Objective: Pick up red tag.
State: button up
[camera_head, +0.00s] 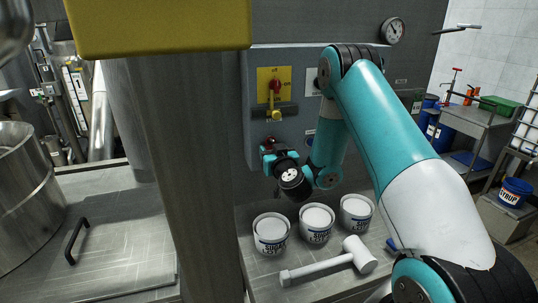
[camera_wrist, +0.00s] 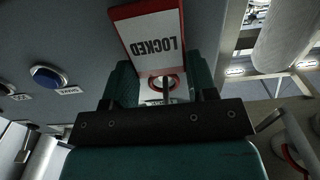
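The red tag (camera_wrist: 148,38) shows at the top of the wrist view. It has a white face with LOCKED upside down and red bands at its ends. Its near end lies in front of and between the fingers of my gripper (camera_wrist: 164,82), which stand apart. A red ring shows between the fingers; I cannot tell whether it belongs to the tag. In the head view my gripper (camera_head: 268,159) is at the grey panel, below the yellow plate with the red and yellow rotary switch (camera_head: 275,91). The tag is not clear there.
The grey panel (camera_head: 257,145) stands close behind my gripper. Below are several white tubs (camera_head: 271,234) and a white mallet (camera_head: 333,262) on the bench. A blue button (camera_wrist: 48,77) is on the panel. A thick pillar (camera_head: 188,170) stands left of the panel.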

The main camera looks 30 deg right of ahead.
jog(key=shift+r+p, duration=0.25)
jog(key=shift+p, duration=0.05)
jog(key=shift+c, duration=0.2)
